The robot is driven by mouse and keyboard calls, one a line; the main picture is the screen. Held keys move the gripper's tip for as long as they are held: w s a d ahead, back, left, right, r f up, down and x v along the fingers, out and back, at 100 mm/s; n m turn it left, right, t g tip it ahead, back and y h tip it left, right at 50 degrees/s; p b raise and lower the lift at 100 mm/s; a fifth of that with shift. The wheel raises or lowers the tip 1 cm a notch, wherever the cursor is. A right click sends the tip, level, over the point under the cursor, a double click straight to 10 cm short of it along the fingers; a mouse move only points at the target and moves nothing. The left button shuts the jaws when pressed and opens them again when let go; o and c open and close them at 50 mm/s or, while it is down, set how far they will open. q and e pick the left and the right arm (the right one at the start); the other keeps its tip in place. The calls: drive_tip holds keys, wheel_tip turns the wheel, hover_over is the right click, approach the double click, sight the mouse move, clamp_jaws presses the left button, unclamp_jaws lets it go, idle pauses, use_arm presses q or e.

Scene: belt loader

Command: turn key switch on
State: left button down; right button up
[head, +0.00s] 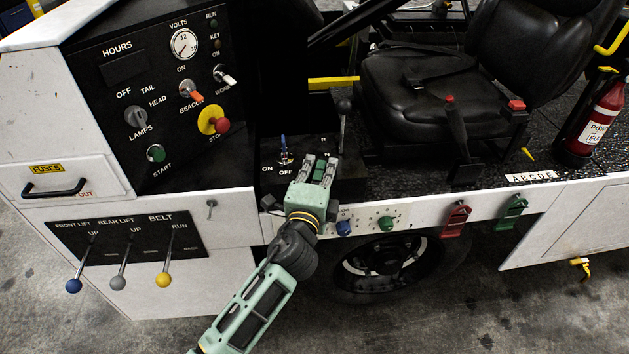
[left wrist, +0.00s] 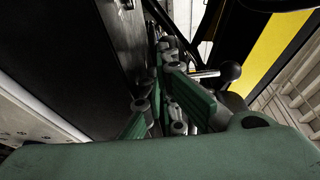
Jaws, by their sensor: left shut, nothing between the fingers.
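The key switch (head: 284,150), with a blue top, stands on the dark console beside the seat, with ON printed to its left and OFF just below it. My left gripper (head: 322,166) is shut and empty over the console, a little to the right of the key switch and apart from it in the head view. In the left wrist view the closed green finger pads of my left gripper (left wrist: 172,100) fill the middle, and I cannot make out the key switch there. My right gripper is not in view.
A black-knobbed lever (head: 344,106) stands just behind my left gripper; its knob also shows in the left wrist view (left wrist: 229,71). The dark instrument panel (head: 150,95) rises at left. The black seat (head: 430,85) is at right. Blue (head: 344,228) and green knobs (head: 386,223) are on the white sill below.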

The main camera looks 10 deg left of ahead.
sight(284, 155)
use_arm(q)
drive_tip(key=a, duration=0.1)
drive_tip(key=a+p, duration=0.1)
drive_tip(key=a, duration=0.1)
drive_tip(key=shift+s+a, duration=0.15)
drive_tip(key=shift+s, duration=0.2)
drive_tip(key=shift+s+a, duration=0.15)
drive_tip(key=shift+a, duration=0.15)
drive_tip(key=shift+s+a+m+h+p, duration=0.1)
drive_tip(key=shift+m+h+p, duration=0.2)
drive_tip(key=shift+h+p, duration=0.1)
